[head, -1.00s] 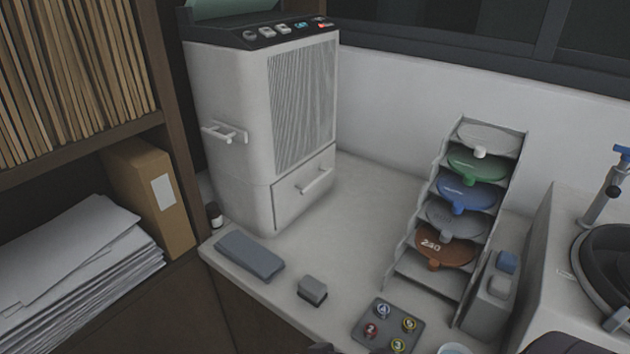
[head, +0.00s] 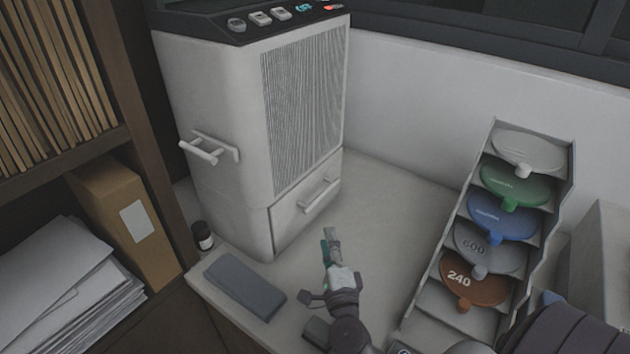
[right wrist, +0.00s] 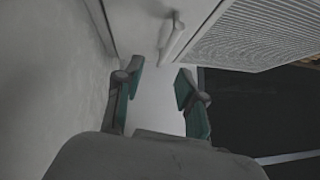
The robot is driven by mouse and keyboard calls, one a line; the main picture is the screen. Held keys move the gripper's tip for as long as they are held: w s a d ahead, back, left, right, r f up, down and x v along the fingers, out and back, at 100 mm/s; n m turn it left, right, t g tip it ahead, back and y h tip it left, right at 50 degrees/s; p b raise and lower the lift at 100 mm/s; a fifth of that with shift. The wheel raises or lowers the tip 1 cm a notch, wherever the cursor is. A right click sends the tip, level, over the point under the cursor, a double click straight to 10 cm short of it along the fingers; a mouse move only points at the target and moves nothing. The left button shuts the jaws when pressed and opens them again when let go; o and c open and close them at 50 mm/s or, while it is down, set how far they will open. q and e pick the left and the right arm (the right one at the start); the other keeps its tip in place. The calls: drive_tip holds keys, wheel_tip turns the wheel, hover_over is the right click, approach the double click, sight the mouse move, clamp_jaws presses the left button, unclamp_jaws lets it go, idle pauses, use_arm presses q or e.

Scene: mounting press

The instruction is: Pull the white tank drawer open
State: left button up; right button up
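The white machine (head: 225,110) stands at the back left of the counter. Its tank drawer (head: 290,217) is low on the right-hand face and looks shut, with a white bar handle (head: 320,197). My right gripper (head: 331,236) is in front of and below the handle, apart from it. In the right wrist view the gripper (right wrist: 157,85) is open and empty, its green-padded fingers on either side of a gap. The handle (right wrist: 172,36) shows beyond the fingertips there. My left gripper is not in view.
A rack (head: 430,290) of coloured discs stands to the right. A grey slab (head: 244,287) and a small dark bottle (head: 202,236) lie and stand near the front-left edge. The counter between machine and rack is clear.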

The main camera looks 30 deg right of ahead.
sight(321, 196)
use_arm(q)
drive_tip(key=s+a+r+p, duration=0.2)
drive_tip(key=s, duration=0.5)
use_arm(e)
drive_tip(key=x, duration=0.2)
drive_tip(key=r+x, duration=0.1)
drive_tip(key=x, duration=0.4)
drive_tip(key=shift+d+r, duration=0.1)
drive_tip(key=shift+r, duration=0.25)
drive_tip(key=x, duration=0.4)
drive_tip(key=shift+w, duration=0.3)
drive_tip(key=shift+w+d, duration=0.15)
drive_tip(key=shift+w, duration=0.05)
drive_tip(key=shift+w+f, duration=0.1)
drive_tip(key=shift+c, duration=0.5)
drive_tip(key=c, duration=0.5)
clamp_jaws()
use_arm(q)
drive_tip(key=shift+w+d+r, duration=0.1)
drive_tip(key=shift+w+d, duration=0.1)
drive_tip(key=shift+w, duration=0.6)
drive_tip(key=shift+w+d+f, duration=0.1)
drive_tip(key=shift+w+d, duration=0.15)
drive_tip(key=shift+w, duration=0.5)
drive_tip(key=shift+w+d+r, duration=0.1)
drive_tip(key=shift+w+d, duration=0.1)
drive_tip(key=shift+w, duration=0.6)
